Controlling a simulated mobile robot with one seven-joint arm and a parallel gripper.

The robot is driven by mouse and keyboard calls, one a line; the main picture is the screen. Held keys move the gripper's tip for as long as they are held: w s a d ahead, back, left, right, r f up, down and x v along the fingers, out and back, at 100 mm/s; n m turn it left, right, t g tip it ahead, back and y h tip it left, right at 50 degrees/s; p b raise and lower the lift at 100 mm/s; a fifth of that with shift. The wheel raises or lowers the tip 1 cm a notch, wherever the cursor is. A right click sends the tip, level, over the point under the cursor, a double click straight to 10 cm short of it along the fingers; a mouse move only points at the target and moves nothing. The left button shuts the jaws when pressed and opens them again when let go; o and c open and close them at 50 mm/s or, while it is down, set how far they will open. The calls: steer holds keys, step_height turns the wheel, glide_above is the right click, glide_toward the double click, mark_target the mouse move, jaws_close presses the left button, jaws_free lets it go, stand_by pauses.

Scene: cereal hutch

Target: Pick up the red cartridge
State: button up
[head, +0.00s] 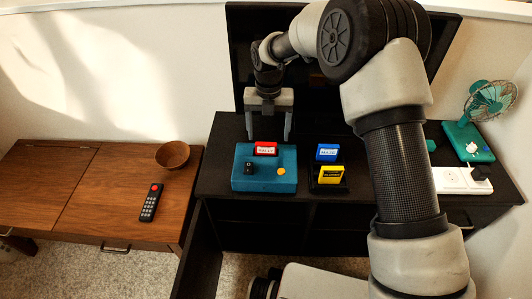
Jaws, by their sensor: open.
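The red cartridge (266,149) stands upright at the top of the teal console (264,182), with a white label on its front. My gripper (269,136) points down over the console, its two fingers spread apart. One finger is to the left of the cartridge and the other to the right, slightly above or behind it. I cannot tell the exact depth. Nothing is held between the fingers.
A blue cartridge (327,152) and a yellow cartridge (330,174) stand in a dark holder right of the console. A black screen stands behind. A teal fan (476,130) and white power strip (457,180) are at right. A remote (151,203) and bowl (172,155) lie on the wooden table.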

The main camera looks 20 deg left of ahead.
mark_target(266, 144)
steer(key=f, duration=0.1)
steer(key=f+b, duration=0.1)
steer(key=f, duration=0.1)
steer(key=s+f, duration=0.1)
steer(key=f, duration=0.1)
steer(key=shift+a+b, duration=0.25)
steer(key=shift+b, duration=0.15)
steer(key=c, duration=1.2)
